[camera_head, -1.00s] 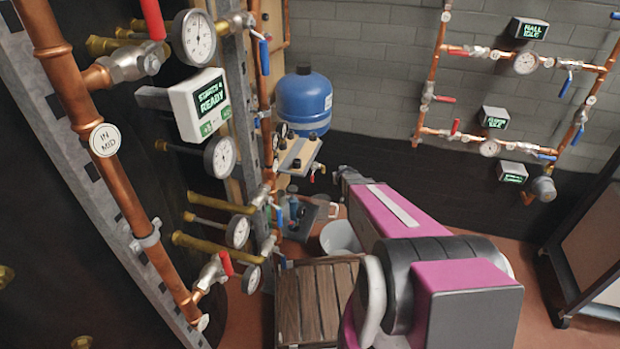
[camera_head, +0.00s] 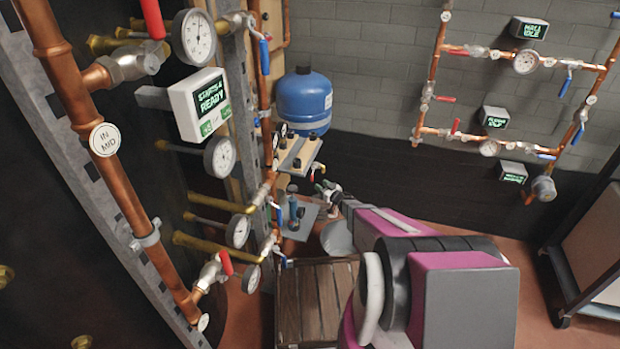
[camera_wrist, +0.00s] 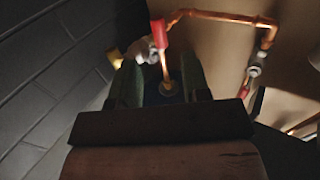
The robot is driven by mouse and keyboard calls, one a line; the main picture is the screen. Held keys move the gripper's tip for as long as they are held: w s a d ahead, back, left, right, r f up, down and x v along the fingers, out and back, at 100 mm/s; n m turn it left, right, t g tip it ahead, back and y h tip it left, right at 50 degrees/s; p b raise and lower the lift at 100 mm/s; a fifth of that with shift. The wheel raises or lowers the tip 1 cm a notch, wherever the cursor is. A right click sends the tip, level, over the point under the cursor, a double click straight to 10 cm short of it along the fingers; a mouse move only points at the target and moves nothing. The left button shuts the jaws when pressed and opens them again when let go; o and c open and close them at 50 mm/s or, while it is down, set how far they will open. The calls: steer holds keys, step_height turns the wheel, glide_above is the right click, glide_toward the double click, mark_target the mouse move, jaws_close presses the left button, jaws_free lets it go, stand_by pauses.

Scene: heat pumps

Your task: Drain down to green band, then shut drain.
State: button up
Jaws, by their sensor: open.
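A blue expansion vessel (camera_head: 304,100) stands by the wall in the head view, with a small pale shelf (camera_head: 300,153) below it. A small valve (camera_head: 318,170) sits at the shelf's right end, too small to read. My gripper (camera_head: 328,188) is just below it, at the far end of my arm. In the wrist view my gripper (camera_wrist: 160,88) is open, with a dark finger on each side. A valve with a red lever (camera_wrist: 160,34) on a brass and copper line shows just beyond the fingertips, and nothing is seen gripped. I cannot make out a green band on any gauge.
A grey bucket (camera_head: 337,238) stands on the floor, partly behind my arm. A wooden slatted platform (camera_head: 314,300) lies in front. Copper pipework with gauges and a READY display (camera_head: 200,103) fills the left side. More pipework (camera_head: 500,140) is on the back wall.

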steer(key=x, duration=0.9)
steer(key=shift+w+a, duration=0.2)
steer(key=shift+w, duration=0.15)
jaws_close()
